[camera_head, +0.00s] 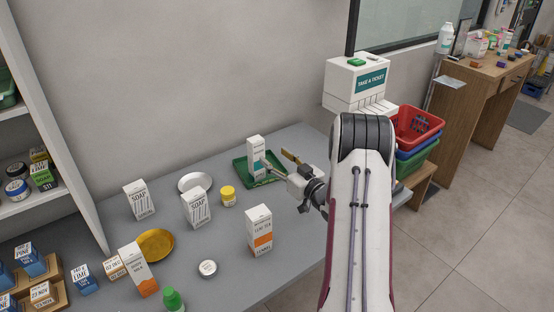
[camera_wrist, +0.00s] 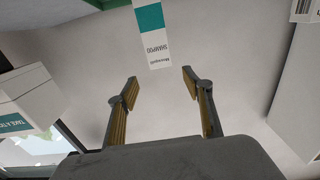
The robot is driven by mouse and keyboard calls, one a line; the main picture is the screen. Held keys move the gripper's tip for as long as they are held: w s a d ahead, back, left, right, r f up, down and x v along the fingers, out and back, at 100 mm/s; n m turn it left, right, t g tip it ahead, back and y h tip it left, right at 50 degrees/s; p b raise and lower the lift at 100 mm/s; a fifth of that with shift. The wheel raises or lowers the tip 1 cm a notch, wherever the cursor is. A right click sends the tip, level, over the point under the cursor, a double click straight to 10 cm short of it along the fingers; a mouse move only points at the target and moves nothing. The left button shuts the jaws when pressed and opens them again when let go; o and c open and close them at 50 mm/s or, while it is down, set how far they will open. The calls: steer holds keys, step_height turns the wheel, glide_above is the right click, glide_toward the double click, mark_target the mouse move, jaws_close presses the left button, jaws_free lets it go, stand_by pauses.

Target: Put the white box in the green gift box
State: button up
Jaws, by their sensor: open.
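A white box with a teal band, lettered shampoo (camera_head: 256,147), stands upright in the shallow green box (camera_head: 241,172), which looks like an open tray on the counter. My gripper (camera_head: 277,160) is beside it on the right, fingers spread. In the wrist view, which is upside down, the shampoo box (camera_wrist: 152,35) is just beyond and between the open fingertips (camera_wrist: 160,83), apparently untouched. A corner of green (camera_wrist: 105,4) shows at the top edge. Other white boxes stand on the counter: two soap boxes (camera_head: 139,200) (camera_head: 197,209) and a tall orange-banded one (camera_head: 259,231).
A white dish (camera_head: 195,183), yellow jar (camera_head: 228,196), gold dish (camera_head: 155,245) and small round tin (camera_head: 207,268) lie on the grey counter (camera_head: 225,285). Another orange-banded box (camera_head: 137,270) stands in front. A ticket machine (camera_head: 358,85) and stacked baskets (camera_head: 415,128) are at right.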

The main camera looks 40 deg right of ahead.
steer(key=shift+r, duration=0.1)
steer(key=w+a+r+g+h, duration=0.1)
steer(key=a+r+g+h, duration=0.15)
steer(key=a+r, duration=0.55)
steer(key=s+a+r+g, duration=0.4)
steer(key=s+a+r, duration=0.25)
steer(key=r, duration=0.25)
steer(key=s+a+g, duration=0.2)
steer(key=s+a, duration=0.4)
steer(key=s, duration=0.5)
steer(key=s+a+f+g+y, duration=0.1)
steer(key=s+a+g, duration=0.1)
steer(key=s+a, duration=0.5)
steer(key=s+a+f+g+y, duration=0.1)
steer(key=s+a, duration=0.5)
steer(key=s, duration=0.9)
steer(key=shift+s+a+f+g, duration=0.15)
steer(key=shift+s+a+g, duration=0.1)
steer(key=shift+g, duration=0.2)
steer(key=shift+y, duration=0.25)
